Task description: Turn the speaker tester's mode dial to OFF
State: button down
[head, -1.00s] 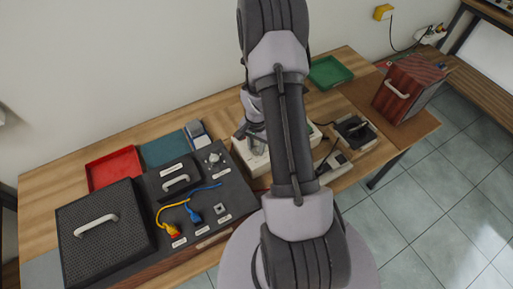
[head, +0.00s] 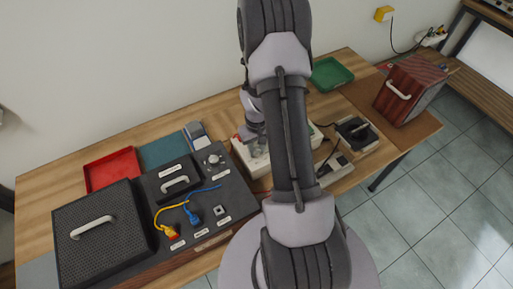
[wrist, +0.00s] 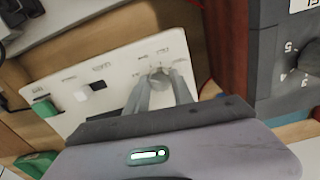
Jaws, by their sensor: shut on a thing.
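The speaker tester is a cream box with a white labelled panel (wrist: 122,62) that fills the middle of the wrist view. In the head view the tester (head: 243,153) is partly hidden behind my arm. Its round grey mode dial (wrist: 158,71) sits near the panel's right side. My gripper (wrist: 164,78) is shut on the dial, with one finger on each side. The fingers cover part of the dial, and its pointer and the small labels around it cannot be read. In the head view my gripper (head: 252,146) is over the tester and partly hidden.
A dark grey unit with a numbered knob (wrist: 308,57) stands close on the right in the wrist view. A red tray (head: 112,168), a black speaker (head: 98,232) and a wooden speaker box (head: 410,90) are farther off.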

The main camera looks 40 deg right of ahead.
aim_at(256, 150)
jog(key=shift+n, duration=1.1)
jog(key=c, duration=1.1)
grip_release()
jog(key=shift+r, duration=0.15)
notch_tip(256, 150, up, 17)
jog(key=p, duration=0.4)
jog(key=shift+r, duration=0.1)
